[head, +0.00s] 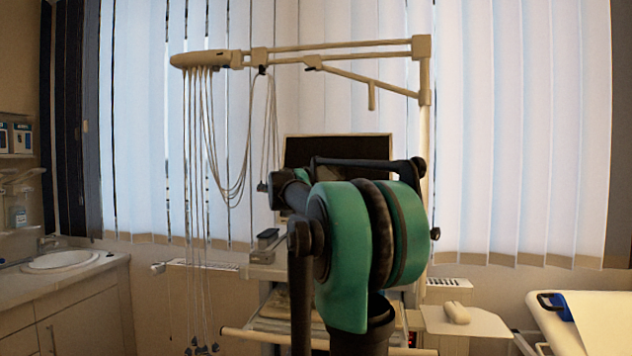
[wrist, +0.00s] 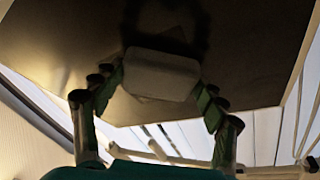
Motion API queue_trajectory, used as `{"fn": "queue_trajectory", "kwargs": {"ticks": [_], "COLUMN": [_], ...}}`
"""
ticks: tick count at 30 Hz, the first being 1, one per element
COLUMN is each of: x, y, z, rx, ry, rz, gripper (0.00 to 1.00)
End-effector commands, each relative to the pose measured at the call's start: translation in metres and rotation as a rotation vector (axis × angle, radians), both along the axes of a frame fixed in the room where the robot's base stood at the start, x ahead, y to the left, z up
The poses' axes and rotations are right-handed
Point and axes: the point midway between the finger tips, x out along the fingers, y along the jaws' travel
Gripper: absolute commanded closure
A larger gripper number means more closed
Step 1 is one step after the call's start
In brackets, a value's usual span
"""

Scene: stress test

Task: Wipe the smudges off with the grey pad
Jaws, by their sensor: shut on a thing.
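My gripper (wrist: 162,84) is shut on the grey pad (wrist: 160,76), with one finger on each side of it. The pad looks pale grey and block-shaped in the wrist view. It is in front of a large dark flat panel (wrist: 60,40); I cannot tell whether it touches it. A darker blurred patch lies on the panel above the pad, and I cannot tell if it is shadow, reflection or a smudge. In the head view a dark screen (head: 338,146) stands behind my arm, which hides the gripper and pad. No smudge is clearly visible.
A cart with a pole and overhead arm (head: 340,52) carries hanging cables (head: 205,150) left of my arm. A small side shelf (head: 465,321) is at right. A sink counter (head: 62,262) stands at far left, and a bed (head: 590,318) at far right.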

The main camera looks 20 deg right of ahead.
Motion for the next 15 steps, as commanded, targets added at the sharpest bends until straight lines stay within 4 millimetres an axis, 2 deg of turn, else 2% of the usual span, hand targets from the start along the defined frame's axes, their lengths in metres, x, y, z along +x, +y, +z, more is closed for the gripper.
{"fn": "queue_trajectory", "kwargs": {"ticks": [15], "x": [-0.017], "y": [-0.029], "z": [-0.001], "rx": [0.0], "ry": [0.0], "rz": [-0.001], "gripper": [0.51]}}
